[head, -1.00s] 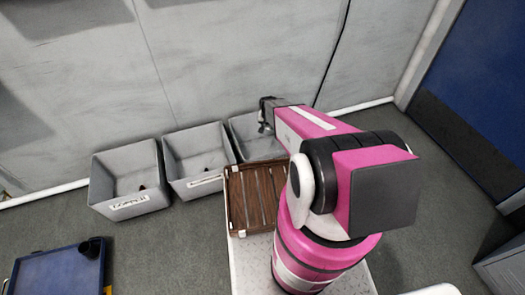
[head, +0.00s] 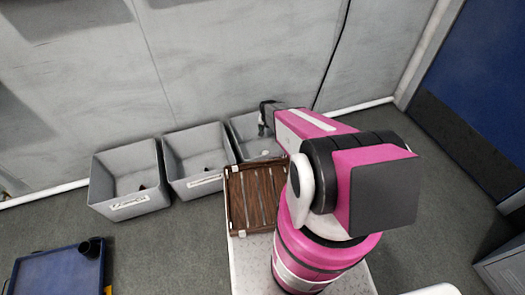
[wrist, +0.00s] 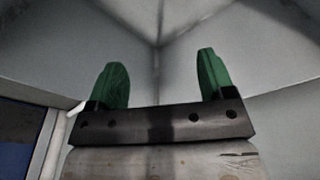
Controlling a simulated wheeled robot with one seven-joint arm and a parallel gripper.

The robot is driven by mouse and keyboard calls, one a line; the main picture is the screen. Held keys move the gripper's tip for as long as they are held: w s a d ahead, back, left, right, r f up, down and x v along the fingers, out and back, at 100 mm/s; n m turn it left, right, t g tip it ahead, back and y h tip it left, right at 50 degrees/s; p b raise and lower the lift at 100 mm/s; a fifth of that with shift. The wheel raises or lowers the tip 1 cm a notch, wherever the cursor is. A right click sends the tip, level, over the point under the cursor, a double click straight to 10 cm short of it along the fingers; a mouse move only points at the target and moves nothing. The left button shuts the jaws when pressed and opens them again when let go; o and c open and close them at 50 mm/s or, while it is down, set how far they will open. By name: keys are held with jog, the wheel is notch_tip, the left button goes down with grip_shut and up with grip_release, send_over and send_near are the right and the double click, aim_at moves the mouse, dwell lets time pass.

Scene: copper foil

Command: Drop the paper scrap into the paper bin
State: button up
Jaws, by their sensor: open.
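My gripper (head: 265,112) is at the right-hand grey bin (head: 243,127), by its back edge, partly hidden by my pink arm. In the wrist view its two green fingers (wrist: 158,80) stand apart with nothing between them. A small pale spot (head: 264,153) shows low inside that bin; I cannot tell if it is the paper scrap. The middle grey bin (head: 182,148) and the left grey bin (head: 113,165) each hold small dark bits. The bin labels are too blurred to read, so I cannot tell which is the paper bin.
A brown slatted wooden tray (head: 237,205) lies in front of the right-hand bin. A dark blue cart (head: 50,272) stands at lower left. A grey wall (head: 220,55) rises behind the bins. The floor (head: 165,250) between cart and tray is clear.

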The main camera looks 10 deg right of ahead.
notch_tip(320, 180, up, 10)
jog(key=s, duration=0.1)
jog(key=shift+s+a+r, duration=0.25)
jog(key=shift+s+a, duration=0.05)
dwell(0.4)
